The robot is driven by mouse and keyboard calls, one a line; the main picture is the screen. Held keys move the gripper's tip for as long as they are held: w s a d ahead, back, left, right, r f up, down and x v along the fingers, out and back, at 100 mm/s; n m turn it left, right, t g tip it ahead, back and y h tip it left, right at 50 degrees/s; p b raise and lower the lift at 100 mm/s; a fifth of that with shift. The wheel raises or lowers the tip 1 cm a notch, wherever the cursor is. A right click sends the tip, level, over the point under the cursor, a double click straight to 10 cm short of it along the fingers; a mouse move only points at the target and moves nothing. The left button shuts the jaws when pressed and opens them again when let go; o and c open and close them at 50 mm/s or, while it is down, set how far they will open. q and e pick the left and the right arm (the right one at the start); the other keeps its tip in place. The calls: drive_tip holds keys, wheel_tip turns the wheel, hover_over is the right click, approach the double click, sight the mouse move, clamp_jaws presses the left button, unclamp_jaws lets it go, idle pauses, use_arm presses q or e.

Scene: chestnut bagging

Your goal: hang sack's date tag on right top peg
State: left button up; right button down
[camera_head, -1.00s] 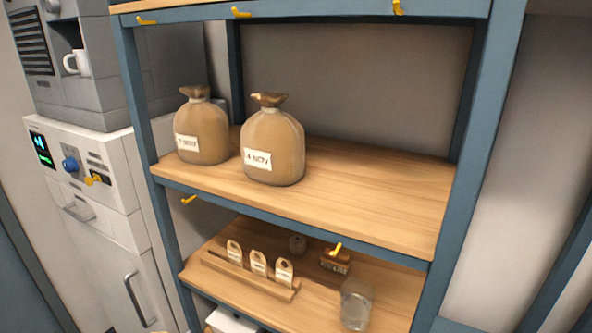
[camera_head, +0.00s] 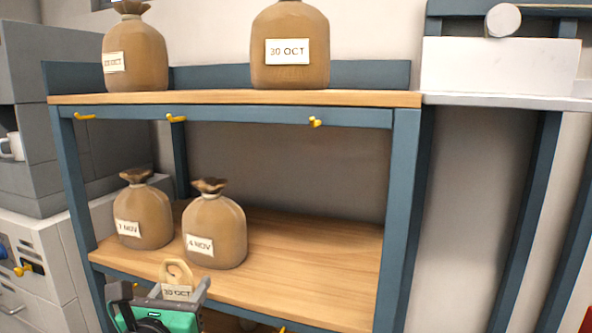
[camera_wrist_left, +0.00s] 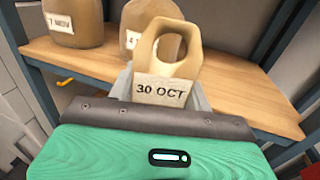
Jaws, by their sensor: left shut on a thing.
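My left gripper (camera_head: 186,291) is shut on a wooden date tag (camera_head: 178,274) with a ring-shaped top. The tag reads "30 OCT" in the left wrist view (camera_wrist_left: 165,85), upright between the fingers. It is in front of the middle shelf's front edge, below the top pegs. The right top peg (camera_head: 315,122) is a yellow hook on the top rail, up and to the right of the tag, and it is bare. A large sack (camera_head: 290,50) labelled "30 OCT" stands on the top shelf above that peg. My right gripper is not in view.
Two more yellow pegs, left (camera_head: 84,116) and middle (camera_head: 176,118), are on the same rail. Sacks labelled "7 NOV" (camera_head: 143,214) and "4 NOV" (camera_head: 215,230) stand on the middle shelf (camera_head: 320,270). Its right side is clear. Another sack (camera_head: 135,52) stands top left.

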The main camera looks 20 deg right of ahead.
use_arm(q)
drive_tip(key=s+d+r+m+g+h+p, duration=0.1)
drive_tip(key=s+d+r+m+h+p, duration=0.1)
drive_tip(key=s+d+r, duration=0.45)
drive_tip(key=s+d+r+m+g+h+p, duration=0.2)
drive_tip(key=d+r+h, duration=0.15)
drive_tip(key=r, duration=0.55)
drive_tip(key=s+d+r+m+g+h+p, duration=0.1)
drive_tip(key=s+d+r+h, duration=0.1)
drive_tip(key=s+d+r, duration=0.35)
drive_tip(key=w+d+r, duration=0.2)
drive_tip(key=w+d, duration=0.3)
drive_tip(key=w, duration=0.2)
drive_tip(key=shift+w, duration=0.2)
drive_tip(key=shift+a+r, duration=0.1)
